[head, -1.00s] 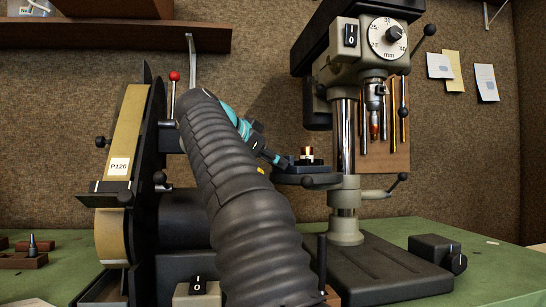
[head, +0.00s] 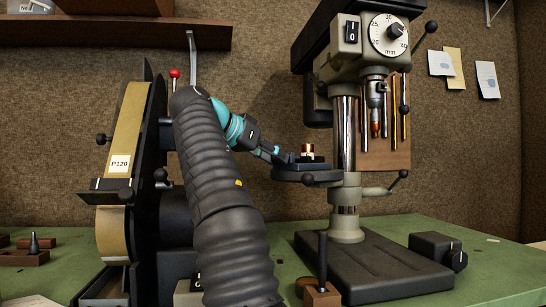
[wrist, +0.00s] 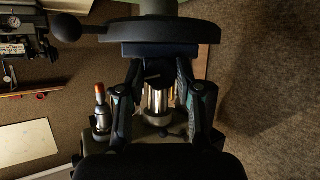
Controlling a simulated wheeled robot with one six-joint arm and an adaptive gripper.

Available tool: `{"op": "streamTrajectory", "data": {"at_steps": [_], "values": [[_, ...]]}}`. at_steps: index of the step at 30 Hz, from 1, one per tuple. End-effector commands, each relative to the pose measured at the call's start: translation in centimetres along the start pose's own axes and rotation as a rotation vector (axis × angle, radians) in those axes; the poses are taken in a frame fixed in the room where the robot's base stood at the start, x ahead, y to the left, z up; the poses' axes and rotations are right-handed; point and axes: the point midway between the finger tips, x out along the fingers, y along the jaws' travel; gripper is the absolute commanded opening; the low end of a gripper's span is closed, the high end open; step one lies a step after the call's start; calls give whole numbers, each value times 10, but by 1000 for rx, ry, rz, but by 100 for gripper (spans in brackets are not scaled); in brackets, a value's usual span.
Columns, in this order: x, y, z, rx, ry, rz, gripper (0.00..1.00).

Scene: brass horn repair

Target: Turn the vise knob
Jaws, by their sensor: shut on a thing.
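The vise (head: 308,166) is a dark block on the round drill press table (head: 308,176), with a brass piece (head: 307,150) upright on it. My gripper (head: 273,152) is at the vise's left end in the head view, where the knob is too small to make out. In the wrist view, my gripper (wrist: 160,68) has its fingers on both sides of the dark vise knob (wrist: 155,74), which shows a pale line. The fingers are shut on it, just below the vise body (wrist: 160,49). The exact finger contact is hard to see in the shadow.
The drill press (head: 345,110) stands close behind the vise, its chuck (head: 376,95) above and to the right. A belt sander (head: 120,165) stands left of my arm. A small control box (head: 438,250) sits on the green bench (head: 500,270).

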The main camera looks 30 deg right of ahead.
Motion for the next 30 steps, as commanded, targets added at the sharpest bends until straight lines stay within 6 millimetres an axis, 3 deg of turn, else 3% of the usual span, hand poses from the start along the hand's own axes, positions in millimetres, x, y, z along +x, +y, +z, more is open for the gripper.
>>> {"op": "streamTrajectory", "data": {"at_steps": [5,6,9,30], "values": [[0,0,-1,1,3,-2,0],[0,0,-1,1,3,-2,37],[0,0,-1,1,3,-2,60],[0,2,-1,49,2,-22,60]]}}
